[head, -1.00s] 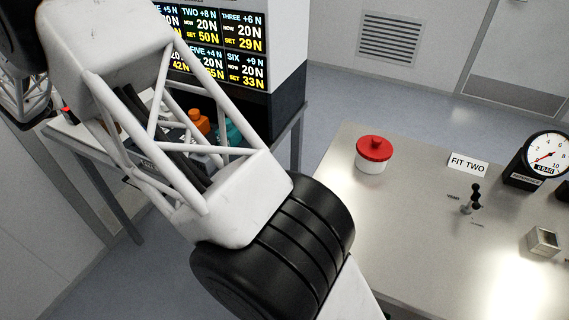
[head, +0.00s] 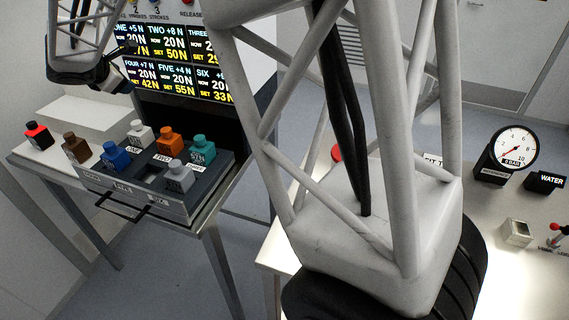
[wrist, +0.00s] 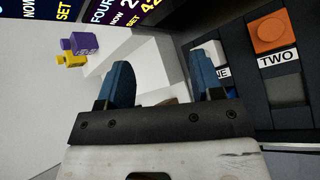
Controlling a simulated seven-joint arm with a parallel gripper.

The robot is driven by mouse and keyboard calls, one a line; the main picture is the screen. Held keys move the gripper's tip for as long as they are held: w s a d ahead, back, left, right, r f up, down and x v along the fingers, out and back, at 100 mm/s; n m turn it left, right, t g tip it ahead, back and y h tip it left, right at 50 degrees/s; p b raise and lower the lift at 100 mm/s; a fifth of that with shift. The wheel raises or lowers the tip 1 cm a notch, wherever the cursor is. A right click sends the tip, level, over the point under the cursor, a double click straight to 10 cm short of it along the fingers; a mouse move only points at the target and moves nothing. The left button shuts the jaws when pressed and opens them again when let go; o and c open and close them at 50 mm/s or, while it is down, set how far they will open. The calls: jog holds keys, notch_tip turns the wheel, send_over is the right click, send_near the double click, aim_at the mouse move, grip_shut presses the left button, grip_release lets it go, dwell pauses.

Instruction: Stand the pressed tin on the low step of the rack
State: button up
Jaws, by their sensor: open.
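My gripper shows in the wrist view (wrist: 163,85), its two blue fingers apart with no tin held between them. A small brown patch shows low between the fingers. The pale stepped block (head: 95,112), which looks like the rack, is at the left in the head view; it also lies beyond the fingers in the wrist view (wrist: 165,55). I cannot tell which is the pressed one.
The dark tray (head: 195,207) has a front handle and an open slot. A purple tin (wrist: 80,44) and a yellow one (wrist: 70,61) show in the wrist view. The force display (head: 165,60) stands behind the tray. A gauge (head: 515,148) is on the right bench.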

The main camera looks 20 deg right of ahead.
jog(key=s+d+r+m+g, duration=0.2)
jog(key=s+d+m+g, duration=0.2)
jog(key=s+d+m, duration=1.25)
jog(key=s+d+f+m+g+y, duration=0.1)
jog(key=s+d+f, duration=0.1)
jog(key=s, duration=0.9)
jog(key=s+d+f+m+y, duration=0.2)
jog(key=s+d, duration=0.2)
jog(key=s, duration=0.7)
jog(key=s+d+f+m+g+y, duration=0.1)
jog(key=s+d+f+m, duration=0.1)
jog(key=s, duration=0.9)
jog(key=shift+s+d+f+g, duration=0.2)
jog(key=shift+d+f+g, duration=0.1)
jog(key=shift+d, duration=0.55)
